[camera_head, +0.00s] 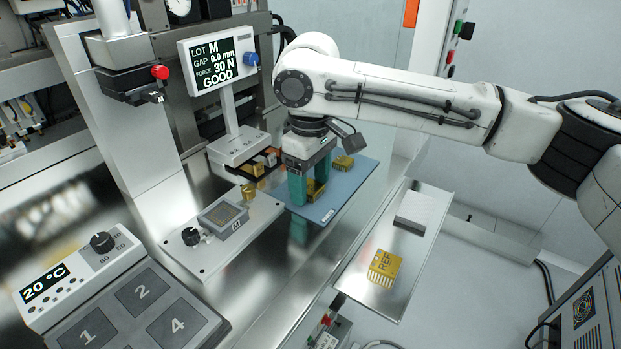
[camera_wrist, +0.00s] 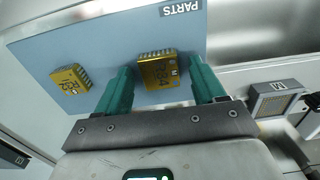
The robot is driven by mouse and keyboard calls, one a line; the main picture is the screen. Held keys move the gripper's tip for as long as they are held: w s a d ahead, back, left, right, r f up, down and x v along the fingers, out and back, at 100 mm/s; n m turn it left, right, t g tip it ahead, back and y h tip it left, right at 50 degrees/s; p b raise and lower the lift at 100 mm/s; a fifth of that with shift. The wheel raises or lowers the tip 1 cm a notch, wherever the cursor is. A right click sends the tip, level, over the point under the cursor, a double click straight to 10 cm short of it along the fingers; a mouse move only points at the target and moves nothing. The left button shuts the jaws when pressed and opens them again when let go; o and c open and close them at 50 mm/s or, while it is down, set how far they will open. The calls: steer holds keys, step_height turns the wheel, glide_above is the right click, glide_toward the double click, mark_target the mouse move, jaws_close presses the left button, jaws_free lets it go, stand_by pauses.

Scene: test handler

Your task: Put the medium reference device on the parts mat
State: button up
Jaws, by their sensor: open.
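The blue parts mat (camera_head: 341,190) lies on the metal deck; its PARTS label edge shows in the wrist view (camera_wrist: 110,45). My gripper (camera_head: 309,190) is over the mat with its teal fingers open. A gold device (camera_head: 313,187) lies on the mat between the fingers; the wrist view (camera_wrist: 157,74) shows it there, with a mark that looks like an M, though the print is hard to read. A second gold device (camera_head: 343,162) lies apart on the mat, left of my gripper (camera_wrist: 160,62) in the wrist view (camera_wrist: 70,79).
A tray (camera_head: 408,262) at the right holds a gold REF device (camera_head: 385,267) and a grey block (camera_head: 411,220). The handler's display (camera_head: 220,60) reads LOT M and GOOD. A socket marked M (camera_head: 223,217) stands left of the mat, with a small gold piece (camera_head: 248,191) nearby.

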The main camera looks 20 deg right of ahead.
mark_target(310, 187)
step_height(310, 187, up, 12)
steer(key=b, duration=0.2)
steer(key=shift+r, duration=0.2)
stand_by(0.4)
